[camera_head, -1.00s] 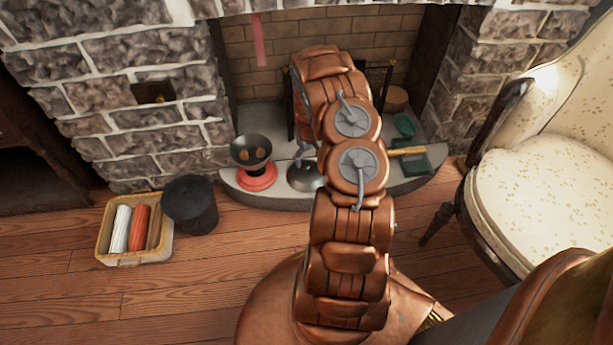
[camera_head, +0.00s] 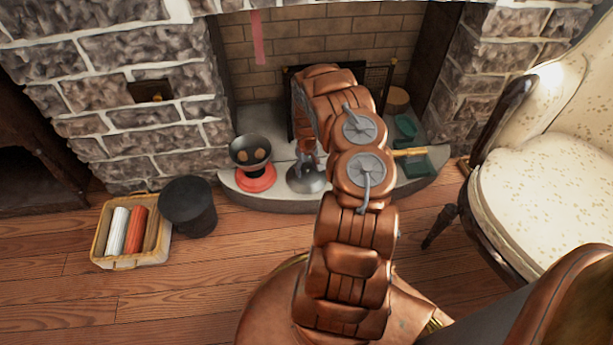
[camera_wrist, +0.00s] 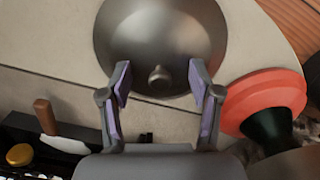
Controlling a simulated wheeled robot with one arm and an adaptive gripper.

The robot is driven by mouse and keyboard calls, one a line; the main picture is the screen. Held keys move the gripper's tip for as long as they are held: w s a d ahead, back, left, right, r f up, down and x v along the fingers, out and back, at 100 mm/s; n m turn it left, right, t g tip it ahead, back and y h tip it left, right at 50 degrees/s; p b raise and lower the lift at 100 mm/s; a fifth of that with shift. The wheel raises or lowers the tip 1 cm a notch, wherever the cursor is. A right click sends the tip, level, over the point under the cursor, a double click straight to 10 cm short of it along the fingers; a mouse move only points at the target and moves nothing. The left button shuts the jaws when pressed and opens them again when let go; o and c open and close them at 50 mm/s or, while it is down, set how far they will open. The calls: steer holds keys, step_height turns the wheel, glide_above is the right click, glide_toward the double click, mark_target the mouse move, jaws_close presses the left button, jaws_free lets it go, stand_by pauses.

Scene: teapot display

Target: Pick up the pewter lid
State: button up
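The pewter lid (camera_wrist: 160,35) is a round grey metal dome with a small knob (camera_wrist: 160,76), lying on the pale hearth slab. In the head view the lid (camera_head: 306,180) sits right of a red stand, partly hidden by my gripper. My gripper (camera_wrist: 161,80) is open, its purple-padded fingers apart on either side of the knob, over the lid's near edge. Nothing shows between the fingers but the knob, and I cannot tell the height between fingertips and lid. In the head view my gripper (camera_head: 307,158) is just above the lid.
A red stand (camera_head: 256,180) with a dark bowl (camera_head: 250,150) is close left of the lid. Green pieces (camera_head: 415,166) lie at the hearth's right. A black bucket (camera_head: 189,206) and a basket (camera_head: 125,262) stand on the floor left. A cream armchair (camera_head: 545,185) is at right.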

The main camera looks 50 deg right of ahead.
jaws_close()
stand_by(0.3)
